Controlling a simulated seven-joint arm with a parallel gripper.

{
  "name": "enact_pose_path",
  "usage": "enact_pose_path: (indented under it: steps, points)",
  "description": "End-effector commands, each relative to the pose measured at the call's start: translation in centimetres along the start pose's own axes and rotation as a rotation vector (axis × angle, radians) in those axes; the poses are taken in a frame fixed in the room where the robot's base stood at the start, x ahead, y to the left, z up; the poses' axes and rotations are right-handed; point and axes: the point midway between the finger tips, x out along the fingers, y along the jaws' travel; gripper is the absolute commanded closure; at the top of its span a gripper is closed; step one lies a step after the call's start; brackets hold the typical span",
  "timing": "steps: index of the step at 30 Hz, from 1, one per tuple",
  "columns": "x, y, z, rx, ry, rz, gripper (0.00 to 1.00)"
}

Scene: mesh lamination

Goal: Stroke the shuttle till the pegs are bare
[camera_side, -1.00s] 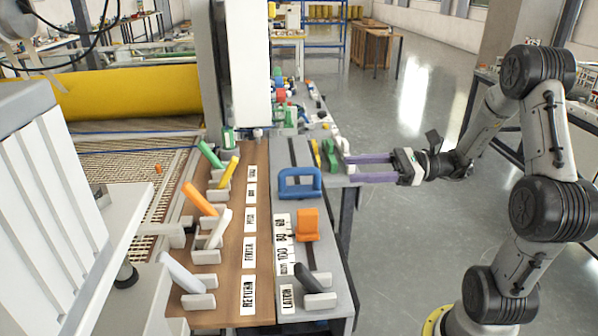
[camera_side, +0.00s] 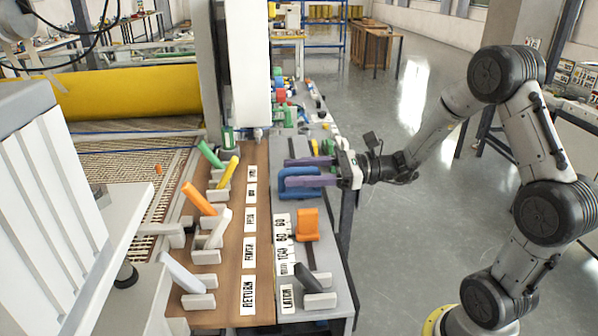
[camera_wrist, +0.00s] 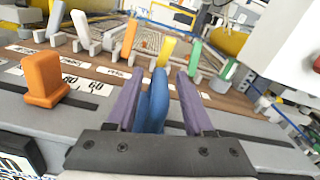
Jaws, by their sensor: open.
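A blue loop handle (camera_side: 297,193) stands on the grey slotted strip (camera_side: 318,262) of the bench; whether it is the shuttle I cannot tell. My gripper (camera_side: 288,172), with purple fingers, is open and level with this handle, reaching in from the right. In the wrist view the blue handle (camera_wrist: 153,103) shows between the two fingers (camera_wrist: 155,82), with space to each side. The fingers hide part of it in the side view. I cannot make out which parts are the pegs; a mesh bed (camera_side: 130,165) lies at the left.
Levers stand on the brown strip: green (camera_side: 209,154), yellow (camera_side: 228,172), orange (camera_side: 198,199) and white ones. An orange block (camera_side: 308,225) and a black lever (camera_side: 305,275) stand in front of the handle. A tall white housing (camera_side: 250,65) rises behind.

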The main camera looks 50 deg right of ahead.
Motion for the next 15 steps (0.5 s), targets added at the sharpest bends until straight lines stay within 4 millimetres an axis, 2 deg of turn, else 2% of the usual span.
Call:
enact_pose_path:
  steps: [7,15]
  points:
    - [0.04,-0.01,0.00,0.000,0.000,0.000,0.50]
    - [0.02,-0.02,0.01,0.000,0.000,0.000,0.98]
